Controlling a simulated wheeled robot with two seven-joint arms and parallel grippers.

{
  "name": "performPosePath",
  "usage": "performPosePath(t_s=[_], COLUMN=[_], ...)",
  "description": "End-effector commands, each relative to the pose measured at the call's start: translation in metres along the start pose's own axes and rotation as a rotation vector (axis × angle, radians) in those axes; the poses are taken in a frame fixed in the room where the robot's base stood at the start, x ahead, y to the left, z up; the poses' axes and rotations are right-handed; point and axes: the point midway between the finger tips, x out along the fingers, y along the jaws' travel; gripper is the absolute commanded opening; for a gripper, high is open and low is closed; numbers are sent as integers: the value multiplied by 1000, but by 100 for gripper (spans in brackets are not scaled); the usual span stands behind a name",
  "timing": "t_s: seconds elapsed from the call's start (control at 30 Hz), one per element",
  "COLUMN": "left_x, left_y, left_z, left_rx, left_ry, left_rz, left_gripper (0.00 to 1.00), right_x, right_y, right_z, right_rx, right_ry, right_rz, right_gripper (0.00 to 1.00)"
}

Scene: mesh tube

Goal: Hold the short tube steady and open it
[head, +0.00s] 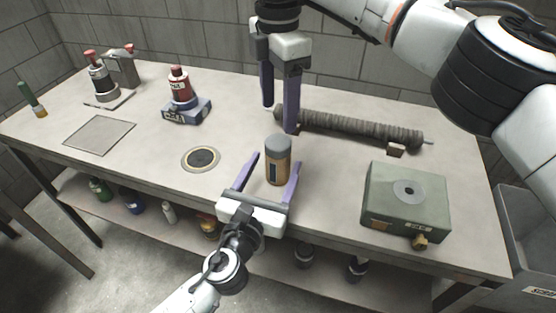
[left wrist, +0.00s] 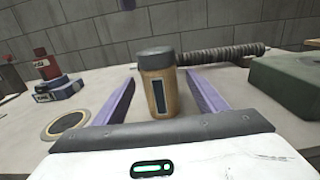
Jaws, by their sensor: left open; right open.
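The short tube (head: 277,167) is a tan cylinder with a grey cap (head: 278,145) and a dark window on its side. It stands upright near the front of the table. My left gripper (head: 272,167) is open, with its purple fingers on either side of the tube; the left wrist view shows gaps between the fingers and the tube (left wrist: 160,95). The cap (left wrist: 155,57) sits on the tube. My right gripper (head: 279,115) is open and empty, pointing down above and behind the tube, apart from the cap.
A long ribbed grey tube (head: 350,126) lies behind on brown supports. A green box (head: 405,203) stands at right. A round disc (head: 201,158), a red bottle on a blue base (head: 184,107) and a square plate (head: 100,135) are at left.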

Motion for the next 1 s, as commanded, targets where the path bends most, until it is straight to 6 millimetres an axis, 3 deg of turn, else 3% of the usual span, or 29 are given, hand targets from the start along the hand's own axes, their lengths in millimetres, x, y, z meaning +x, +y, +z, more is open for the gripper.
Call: performPosePath(t_s=[0.2,0.4,0.8,0.83,1.0], left_x=[41,66,74,74,74], left_y=[0,0,0,0,0], left_z=[1,1,0,0,0], left_rx=[-3,-3,-4,-4,-4], left_ry=[-1,-1,1,1,1], left_rz=[2,2,1,1,1], left_gripper=[66,66,66,64,35], right_x=[0,1,1,1,1], right_y=[0,0,0,0,0], right_z=[0,0,-1,-1,-1], right_rx=[-1,-2,-2,-2,-2], right_ry=[2,3,3,3,3], right_rz=[0,1,1,1,1], right_gripper=[63,63,63,63,63])
